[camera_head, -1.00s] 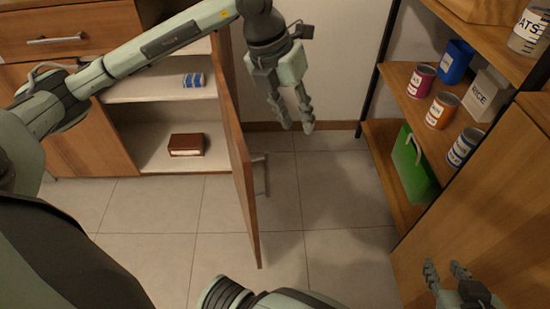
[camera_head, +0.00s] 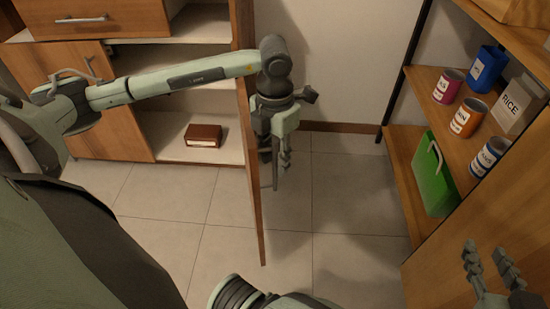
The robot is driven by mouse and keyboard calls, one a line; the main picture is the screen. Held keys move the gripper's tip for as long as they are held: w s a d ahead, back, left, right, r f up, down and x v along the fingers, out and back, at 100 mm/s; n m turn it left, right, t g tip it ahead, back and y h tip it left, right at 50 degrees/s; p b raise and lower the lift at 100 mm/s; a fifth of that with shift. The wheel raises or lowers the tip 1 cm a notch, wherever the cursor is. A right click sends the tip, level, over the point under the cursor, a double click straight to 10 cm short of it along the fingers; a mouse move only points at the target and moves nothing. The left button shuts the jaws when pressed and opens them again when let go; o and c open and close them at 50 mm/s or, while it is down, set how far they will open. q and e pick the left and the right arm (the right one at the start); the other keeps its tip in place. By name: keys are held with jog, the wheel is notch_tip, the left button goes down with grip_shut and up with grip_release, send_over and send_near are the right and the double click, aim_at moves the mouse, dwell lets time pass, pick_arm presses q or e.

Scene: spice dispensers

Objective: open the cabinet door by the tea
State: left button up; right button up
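The wooden cabinet door (camera_head: 256,205) stands swung out from the cabinet and shows nearly edge-on. My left gripper (camera_head: 279,185) points down close beside the door's right face, where its handle is. The gripper largely covers the handle, so I cannot tell whether the fingers hold it or how far apart they are. A brown box (camera_head: 205,134) with a label too small to read sits on the lower cabinet shelf. No tea label is readable. My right gripper (camera_head: 487,253) is open and empty at the lower right, in front of a wooden panel.
A drawer (camera_head: 95,16) is above the cabinet. At the right, a shelf rack (camera_head: 403,150) holds several cans, a blue container (camera_head: 487,67), a rice box (camera_head: 518,105) and a green case (camera_head: 434,175). Tiled floor (camera_head: 345,215) lies clear between the door and rack.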

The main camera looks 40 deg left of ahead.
pick_arm(q)
jog(key=shift+f, duration=0.1)
grip_shut()
jog(key=shift+d, duration=0.1)
dwell(0.3)
